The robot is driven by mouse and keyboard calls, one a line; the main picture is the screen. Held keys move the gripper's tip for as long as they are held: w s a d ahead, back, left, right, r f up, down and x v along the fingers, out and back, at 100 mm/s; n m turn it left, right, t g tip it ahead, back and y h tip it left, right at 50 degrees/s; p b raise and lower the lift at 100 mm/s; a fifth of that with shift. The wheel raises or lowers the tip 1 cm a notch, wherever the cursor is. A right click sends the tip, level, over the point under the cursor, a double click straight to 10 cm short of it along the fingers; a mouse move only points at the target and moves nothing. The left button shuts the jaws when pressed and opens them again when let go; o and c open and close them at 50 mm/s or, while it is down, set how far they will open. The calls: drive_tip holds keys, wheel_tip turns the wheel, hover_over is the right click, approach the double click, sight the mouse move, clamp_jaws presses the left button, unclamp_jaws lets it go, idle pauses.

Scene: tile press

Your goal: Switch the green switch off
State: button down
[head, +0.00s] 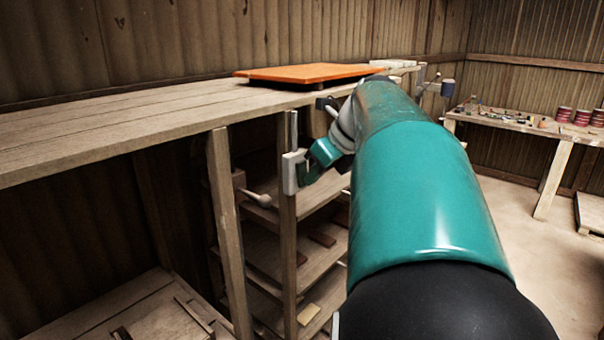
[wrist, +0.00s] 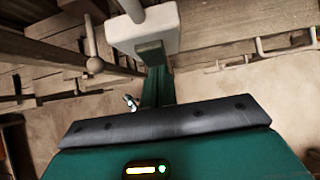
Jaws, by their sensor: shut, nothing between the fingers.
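A white switch box (head: 293,172) is fixed to an upright wooden post below the bench top. It also shows at the top of the wrist view (wrist: 160,28), with a pale rod (wrist: 131,8) standing out of it. No green part of the switch can be made out; my gripper covers part of the box. My gripper (head: 308,172) is shut and empty, its tip at the box's right side in the head view. In the wrist view its fingertips (wrist: 150,48) overlap the box's lower edge; whether they touch it I cannot tell.
The wooden bench top (head: 120,125) runs above, with an orange slab (head: 310,72) on it. Wooden shelves (head: 315,190) stand behind the post. A pale-handled lever (head: 256,198) is to the left. A far table (head: 530,125) holds red cans (head: 563,114). Open floor lies at right.

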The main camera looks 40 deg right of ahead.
drive_tip(key=shift+w+a+f+t, duration=0.1)
drive_tip(key=shift+w+t, duration=0.05)
drive_tip(key=shift+t, duration=0.25)
drive_tip(key=shift+r, duration=0.85)
